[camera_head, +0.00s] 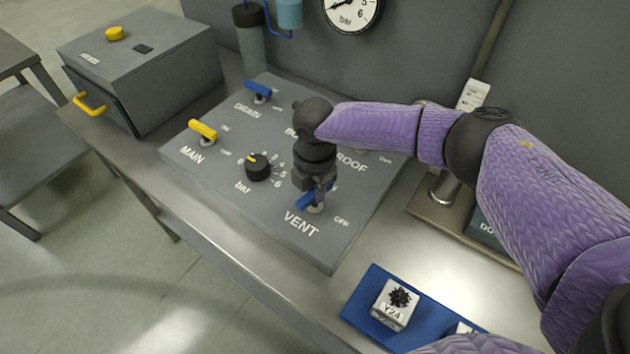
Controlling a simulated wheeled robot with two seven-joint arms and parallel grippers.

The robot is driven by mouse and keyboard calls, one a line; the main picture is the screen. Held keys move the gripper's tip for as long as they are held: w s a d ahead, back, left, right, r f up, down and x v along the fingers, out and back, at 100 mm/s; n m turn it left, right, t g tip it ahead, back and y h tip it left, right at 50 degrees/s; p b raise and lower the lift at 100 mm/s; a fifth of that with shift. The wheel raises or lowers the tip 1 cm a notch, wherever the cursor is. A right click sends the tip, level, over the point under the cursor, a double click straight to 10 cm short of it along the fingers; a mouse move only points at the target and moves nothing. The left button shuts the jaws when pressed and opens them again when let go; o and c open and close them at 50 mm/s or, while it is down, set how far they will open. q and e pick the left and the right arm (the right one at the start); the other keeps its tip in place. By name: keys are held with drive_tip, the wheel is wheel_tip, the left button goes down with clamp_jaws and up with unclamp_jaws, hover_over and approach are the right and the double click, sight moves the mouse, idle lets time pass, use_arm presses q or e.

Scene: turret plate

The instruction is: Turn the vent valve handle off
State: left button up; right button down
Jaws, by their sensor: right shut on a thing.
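The vent valve handle (306,202) is a blue lever above the VENT label on the sloped grey panel (216,211). It slants from lower left to upper right, and an OFF mark stands to its right. My right gripper (313,192) comes down from above and is shut on the handle, hiding its middle. My left gripper is not in view.
The panel also bears a yellow MAIN handle (203,130), a blue DRAIN handle (258,89) and a black bar knob (257,166). A grey box (140,60) stands at the left. A blue tray (362,312) with a white block (394,304) lies in front.

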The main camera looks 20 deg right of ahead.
drive_tip(key=m+p, duration=0.1)
drive_tip(key=m, duration=0.1)
drive_tip(key=m+p, duration=0.1)
drive_tip(key=shift+r+m+p, duration=0.2)
drive_tip(key=shift+m+p, duration=0.15)
drive_tip(key=shift+m, duration=0.05)
drive_tip(key=m+p, duration=0.2)
drive_tip(key=m, duration=0.1)
drive_tip(key=shift+m, duration=0.3)
drive_tip(key=m+p, duration=0.2)
drive_tip(key=m, duration=0.2)
drive_tip(key=shift+f, duration=0.1)
drive_tip(key=shift+m+p, duration=0.65)
drive_tip(key=shift+m, duration=1.35)
drive_tip(key=c, duration=0.5)
unclamp_jaws()
drive_tip(key=shift+f, duration=0.1)
